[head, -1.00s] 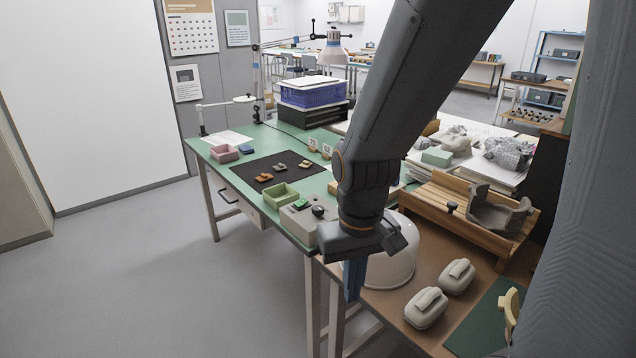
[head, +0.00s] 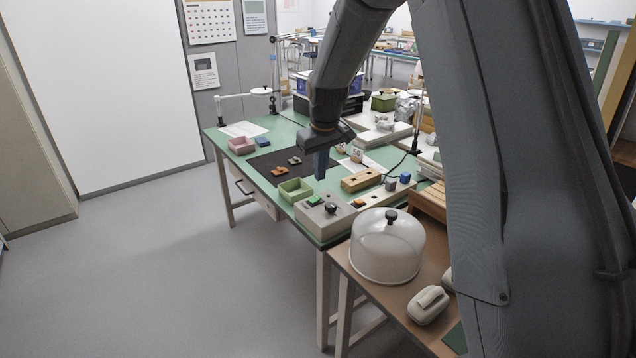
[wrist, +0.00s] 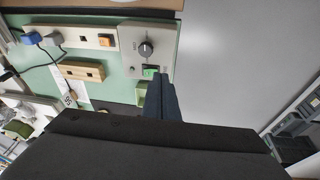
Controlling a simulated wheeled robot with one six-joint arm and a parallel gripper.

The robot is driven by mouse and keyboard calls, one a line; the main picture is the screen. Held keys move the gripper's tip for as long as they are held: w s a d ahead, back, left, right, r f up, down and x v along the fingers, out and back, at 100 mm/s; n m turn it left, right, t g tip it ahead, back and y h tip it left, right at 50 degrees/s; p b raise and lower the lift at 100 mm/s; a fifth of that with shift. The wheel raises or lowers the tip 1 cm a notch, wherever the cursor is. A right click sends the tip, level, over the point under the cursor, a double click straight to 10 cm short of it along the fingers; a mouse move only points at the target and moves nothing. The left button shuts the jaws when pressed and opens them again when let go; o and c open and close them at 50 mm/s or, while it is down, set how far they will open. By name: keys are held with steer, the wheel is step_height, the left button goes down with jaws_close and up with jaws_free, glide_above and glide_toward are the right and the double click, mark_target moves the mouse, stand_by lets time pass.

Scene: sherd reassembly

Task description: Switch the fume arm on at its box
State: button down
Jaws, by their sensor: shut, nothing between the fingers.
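A grey control box (head: 325,214) stands at the near edge of the green table, with a black knob (head: 331,207) and a green rocker switch (head: 313,200) on top. In the wrist view the box (wrist: 134,58) shows its knob (wrist: 146,49) and the green switch (wrist: 150,72). My gripper (head: 320,174) is shut and empty, pointing down above the table just behind the box. In the wrist view my gripper (wrist: 159,78) appears right beside the green switch and overlaps its edge; contact cannot be told. I cannot make out the box's lettering.
A power strip (head: 370,203) with plugs and an orange switch (wrist: 105,41) lies beside the box. A green tray (head: 295,190), a wooden block (head: 360,180) and a dark mat (head: 262,163) are close by. A clear dome (head: 386,250) stands on the brown table.

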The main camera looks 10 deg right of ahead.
steer(key=shift+n+t, duration=0.3)
steer(key=w, duration=0.3)
steer(key=w+r, duration=0.1)
steer(key=w, duration=0.1)
steer(key=shift+w+p, duration=0.35)
steer(key=shift+f, duration=0.15)
steer(key=p, duration=0.4)
glide_above(317, 196)
steer(key=s, duration=0.2)
steer(key=f, duration=1.1)
steer(key=shift+w+a+f, duration=0.15)
steer(key=shift+a+f, duration=0.05)
steer(key=shift+a, duration=0.15)
steer(key=shift+w+d+f+p, duration=0.1)
steer(key=shift+d+f+p, duration=0.1)
steer(key=shift+f, duration=0.2)
steer(key=shift+w+d+f+p, duration=0.1)
steer(key=shift+f+p, duration=0.05)
steer(key=shift+f, duration=0.2)
